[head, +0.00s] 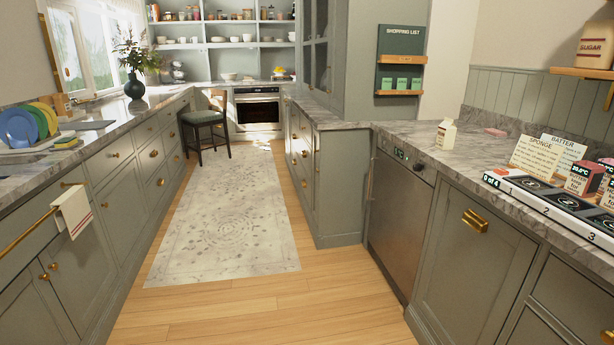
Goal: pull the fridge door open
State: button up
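A stainless steel appliance door (398,220) is set under the right-hand marble counter, in the head view. It looks like the fridge door, but I cannot tell for sure that it is not a dishwasher. It appears shut, flush with the cabinets beside it. A small lit green display (399,153) and a dark bar or knob-like piece show along its top edge. The display's reading is too small to make out. My gripper is not in view.
Floor in front of the steel door is clear wood, with a patterned rug (225,235) to the left. A stool (204,120) and oven (257,112) stand at the far end. A carton (446,134), recipe cards (535,157) and a numbered scale strip (540,195) stand on the right counter.

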aim_at(402, 201)
jog(key=i+u, duration=0.25)
jog(key=i, duration=1.55)
jog(key=i+z, duration=0.1)
jog(key=i, duration=0.35)
jog(key=i+j+z, duration=0.1)
jog(key=i, duration=0.35)
jog(key=i+j+z, duration=0.15)
jog(key=i, duration=0.3)
jog(key=i+j+z, duration=0.1)
jog(key=i, duration=0.35)
jog(key=i+j+z, duration=0.3)
jog(key=i, duration=0.15)
jog(key=i+j+z, duration=0.35)
